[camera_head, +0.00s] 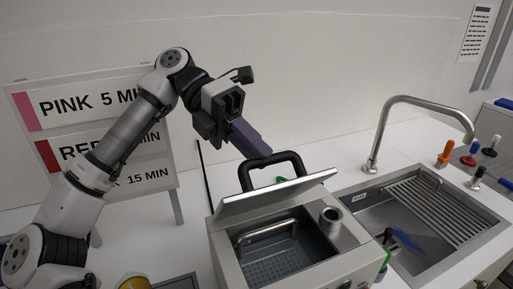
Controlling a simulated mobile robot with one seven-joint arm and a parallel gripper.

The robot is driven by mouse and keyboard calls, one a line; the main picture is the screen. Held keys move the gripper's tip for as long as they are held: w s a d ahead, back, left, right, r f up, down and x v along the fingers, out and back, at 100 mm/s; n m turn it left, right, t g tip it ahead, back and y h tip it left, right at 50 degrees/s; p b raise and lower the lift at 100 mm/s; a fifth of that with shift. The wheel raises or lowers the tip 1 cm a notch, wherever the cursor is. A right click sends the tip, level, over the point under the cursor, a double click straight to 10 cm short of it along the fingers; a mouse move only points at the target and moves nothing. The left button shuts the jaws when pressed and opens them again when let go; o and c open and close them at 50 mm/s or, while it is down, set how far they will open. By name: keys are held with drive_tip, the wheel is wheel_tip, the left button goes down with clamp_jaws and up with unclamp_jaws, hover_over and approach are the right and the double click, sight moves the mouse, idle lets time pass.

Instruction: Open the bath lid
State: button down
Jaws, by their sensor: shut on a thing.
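The steel bath (343,262) stands on the white counter at the lower middle. Its flat grey lid (280,196) is tilted up, raised toward the back, and the basin with a perforated basket (275,262) and a wire handle shows under it. A black arched handle (246,175) stands on the lid. My gripper (262,155) comes from the upper left and is shut on the lid handle at its top. The fingertips are partly hidden where they meet the handle.
A steel sink (492,222) with a tall curved faucet (384,125) is on the right. A small metal cup (330,222) sits at the bath's right side. Several coloured-handled tools stand at the far right. A sign board (90,100) stands behind my arm on the left.

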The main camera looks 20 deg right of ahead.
drive_tip(key=shift+w, duration=0.1)
idle(0.3)
drive_tip(key=c, duration=1.4)
unclamp_jaws()
drive_tip(key=shift+r, duration=0.1)
wheel_tip(320, 180, up, 20)
drive_tip(key=b, duration=0.1)
drive_tip(key=shift+c, duration=0.5)
